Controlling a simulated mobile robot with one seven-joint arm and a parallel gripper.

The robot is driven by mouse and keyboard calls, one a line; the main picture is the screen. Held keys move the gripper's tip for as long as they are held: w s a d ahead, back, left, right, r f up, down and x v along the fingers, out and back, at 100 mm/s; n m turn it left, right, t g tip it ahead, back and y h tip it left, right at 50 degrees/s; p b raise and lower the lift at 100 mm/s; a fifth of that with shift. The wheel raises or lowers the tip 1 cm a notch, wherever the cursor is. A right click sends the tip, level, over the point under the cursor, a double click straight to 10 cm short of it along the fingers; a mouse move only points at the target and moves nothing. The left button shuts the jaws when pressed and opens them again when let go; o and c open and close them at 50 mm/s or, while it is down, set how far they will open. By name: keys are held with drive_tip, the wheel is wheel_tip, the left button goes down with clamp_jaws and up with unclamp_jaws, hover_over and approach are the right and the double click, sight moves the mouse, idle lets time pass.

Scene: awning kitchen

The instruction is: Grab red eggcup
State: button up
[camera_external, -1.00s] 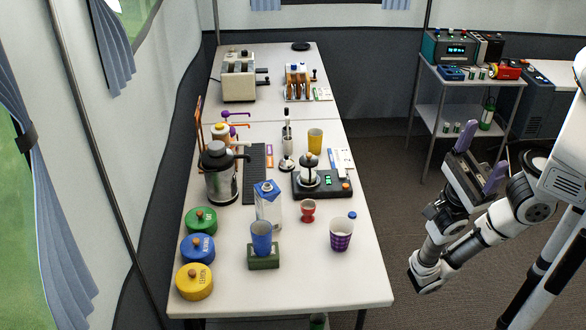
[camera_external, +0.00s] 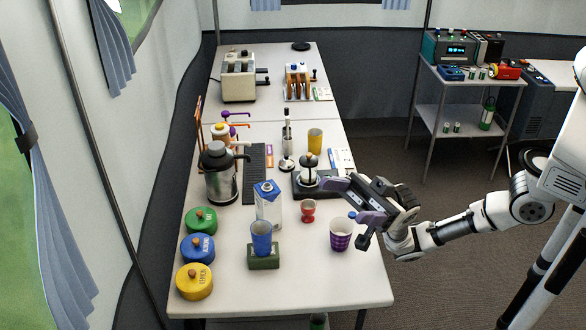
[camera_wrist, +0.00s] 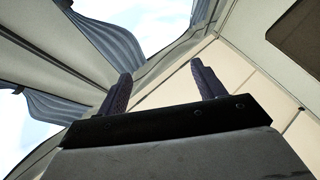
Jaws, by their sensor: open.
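The red eggcup (camera_external: 308,211) stands upright on the white table (camera_external: 330,285), right of the milk carton and left of the purple cup. My gripper (camera_external: 345,198) is at the table's right edge, raised above it, to the right of the eggcup and apart from it. Its two fingers are spread with nothing between them. In the wrist view my gripper (camera_wrist: 160,90) shows both fingers apart and empty, pointing toward the wall and ceiling. The eggcup does not show in the wrist view.
A purple cup (camera_external: 341,234) stands close to my gripper. A blue cup (camera_external: 261,238) on a green block (camera_external: 263,262) and a milk carton (camera_external: 268,203) stand left of the eggcup. A black scale with a press (camera_external: 309,176) stands behind it. The table's front right is clear.

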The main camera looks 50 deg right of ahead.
drive_tip(key=w+a+f+m+t+h, duration=0.25)
drive_tip(key=w+f+m+h, duration=0.6)
drive_tip(key=w+f, duration=0.75)
drive_tip(key=m+g+h, duration=0.5)
drive_tip(key=m+h, duration=0.3)
drive_tip(key=h, duration=0.8)
hover_over(308, 211)
drive_tip(key=d, duration=0.1)
wheel_tip(308, 211, down, 13)
drive_tip(key=shift+g, duration=0.25)
drive_tip(key=f, duration=0.5)
drive_tip(key=w+f+p, duration=0.1)
drive_tip(key=f, duration=0.1)
drive_tip(key=shift+d+f, duration=0.35)
drive_tip(key=shift+f, duration=0.05)
drive_tip(key=shift+w+d+f+p, duration=0.1)
drive_tip(key=shift+f+p, duration=0.35)
drive_tip(key=shift+f, duration=1.1)
drive_tip(key=shift+w+f+p, duration=0.1)
drive_tip(key=shift+f+p, duration=0.3)
drive_tip(key=shift+f, duration=1.15)
drive_tip(key=c, duration=1.1)
drive_tip(key=shift+o, duration=0.2)
